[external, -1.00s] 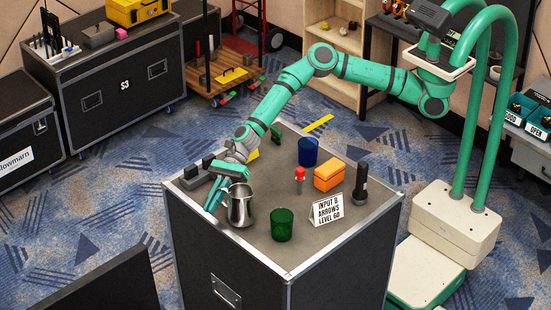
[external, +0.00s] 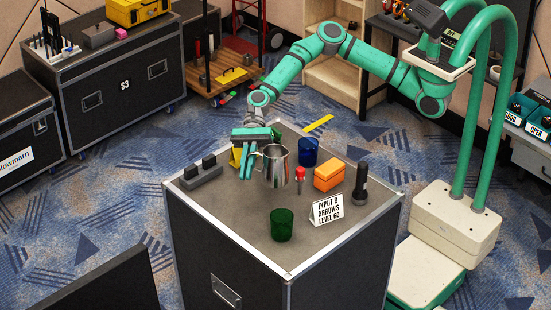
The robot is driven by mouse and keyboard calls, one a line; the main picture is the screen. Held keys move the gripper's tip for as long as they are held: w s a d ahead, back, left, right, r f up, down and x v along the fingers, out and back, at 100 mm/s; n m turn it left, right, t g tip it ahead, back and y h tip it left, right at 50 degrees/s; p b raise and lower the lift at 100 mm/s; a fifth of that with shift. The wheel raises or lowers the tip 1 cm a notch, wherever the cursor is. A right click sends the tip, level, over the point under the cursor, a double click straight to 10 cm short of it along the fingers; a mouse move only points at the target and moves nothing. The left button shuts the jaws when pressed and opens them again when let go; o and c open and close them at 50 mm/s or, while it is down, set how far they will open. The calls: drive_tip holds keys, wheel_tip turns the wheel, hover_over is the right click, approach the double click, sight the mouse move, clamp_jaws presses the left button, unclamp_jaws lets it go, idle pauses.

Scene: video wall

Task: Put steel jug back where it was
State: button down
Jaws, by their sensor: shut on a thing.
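The steel jug (external: 275,166) is a shiny metal pitcher, upright, in the external view. My gripper (external: 248,167) is at its left side, shut on the jug, with the teal fingers pointing down. The jug appears raised above the grey top of the black case (external: 235,232), near its middle. The exact grip point on the jug is hard to make out.
A green cup (external: 282,225) stands in front and a blue cup (external: 308,152) behind right. A red-topped item (external: 300,178), orange box (external: 329,176), flashlight (external: 360,183) and sign (external: 327,210) are at right. A grey block device (external: 201,173) is at left. The front left top is clear.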

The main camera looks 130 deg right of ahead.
sight(267, 152)
drive_tip(key=shift+n+g+y, duration=0.6)
drive_tip(key=shift+n+y, duration=0.2)
drive_tip(key=s+r, duration=0.1)
drive_tip(key=s, duration=0.2)
drive_tip(key=s+r, duration=0.1)
drive_tip(key=s, duration=0.2)
drive_tip(key=s+r, duration=0.1)
drive_tip(key=s, duration=0.2)
drive_tip(key=shift+r, duration=0.2)
drive_tip(key=w+d+f, duration=0.1)
drive_tip(key=w+f, duration=0.2)
drive_tip(key=w, duration=0.1)
drive_tip(key=w+d+f, duration=0.1)
drive_tip(key=w+f, duration=0.2)
drive_tip(key=w, duration=0.1)
drive_tip(key=w+d+f, duration=0.2)
drive_tip(key=w+f, duration=0.1)
drive_tip(key=w, duration=0.2)
drive_tip(key=shift+f, duration=0.3)
drive_tip(key=shift+w+f, duration=0.1)
drive_tip(key=shift+f, duration=1.55)
drive_tip(key=shift+f, duration=0.1)
drive_tip(key=c, duration=1.9)
unclamp_jaws()
